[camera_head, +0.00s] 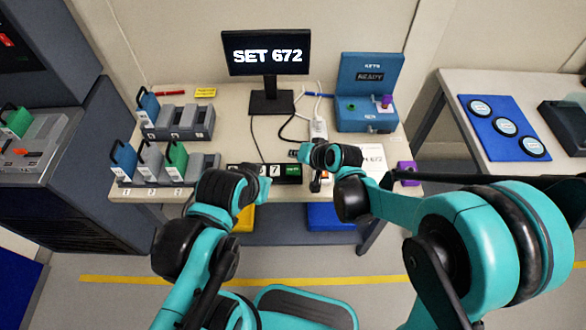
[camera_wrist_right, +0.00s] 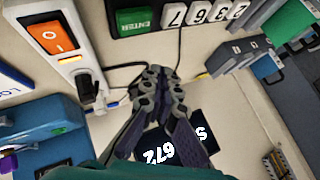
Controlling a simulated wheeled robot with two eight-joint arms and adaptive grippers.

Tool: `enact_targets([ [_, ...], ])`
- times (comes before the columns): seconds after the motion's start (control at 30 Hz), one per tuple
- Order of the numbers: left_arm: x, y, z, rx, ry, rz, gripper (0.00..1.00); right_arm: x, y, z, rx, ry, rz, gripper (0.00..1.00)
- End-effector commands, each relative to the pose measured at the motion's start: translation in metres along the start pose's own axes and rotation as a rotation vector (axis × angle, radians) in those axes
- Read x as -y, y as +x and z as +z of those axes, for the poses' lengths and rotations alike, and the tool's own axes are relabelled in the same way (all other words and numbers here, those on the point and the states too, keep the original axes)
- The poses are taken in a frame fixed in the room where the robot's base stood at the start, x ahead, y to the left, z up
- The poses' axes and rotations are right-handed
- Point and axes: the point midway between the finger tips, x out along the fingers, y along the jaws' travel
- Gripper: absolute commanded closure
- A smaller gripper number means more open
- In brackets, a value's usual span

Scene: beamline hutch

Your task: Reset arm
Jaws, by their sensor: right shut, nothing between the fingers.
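My right arm reaches over the table from the right in the head view, and its gripper (camera_head: 300,154) is small and dark above the table's front middle. In the right wrist view the gripper (camera_wrist_right: 158,75) has its fingers together with nothing between them. It is above the table, between the power strip and the keypad, touching neither as far as I can see. My left arm (camera_head: 205,220) is bent up at the table's front edge. Its wrist shows, but its fingers are hidden or too unclear to judge.
A keypad (camera_head: 262,171) and power strip (camera_wrist_right: 70,60) with an orange switch are close by. A monitor (camera_head: 265,55) reading SET 672 stands behind. A blue box (camera_head: 367,85) is right, slotted holders (camera_head: 184,120) left. A side table (camera_head: 535,88) holds a blue mat.

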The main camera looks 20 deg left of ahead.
Motion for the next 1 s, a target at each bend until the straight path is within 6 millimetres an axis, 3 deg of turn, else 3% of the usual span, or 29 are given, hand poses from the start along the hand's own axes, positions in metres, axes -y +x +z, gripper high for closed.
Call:
enact_targets([
  [0.4, 0.0, 0.0, 0.0, 0.0, 0.0, 0.0, 1.0, -0.001, -0.001, -0.001, -0.001, 0.0, 0.002, 1.0],
  [0.53, 0.0, 0.0, 0.0, 0.0, 0.0, 0.0, 1.0, -0.01, -0.021, -0.007, -0.012, -0.004, 0.03, 1.0],
  [0.67, 0.0, 0.0, 0.0, 0.0, 0.0, 0.0, 1.0, -0.035, -0.069, -0.016, -0.035, -0.018, 0.103, 1.0],
  [0.77, 0.0, 0.0, 0.0, 0.0, 0.0, 0.0, 1.0, -0.06, -0.117, -0.017, -0.053, -0.03, 0.179, 1.0],
  [1.0, 0.0, 0.0, 0.0, 0.0, 0.0, 0.0, 1.0, -0.118, -0.221, 0.01, -0.078, -0.056, 0.367, 1.0],
])
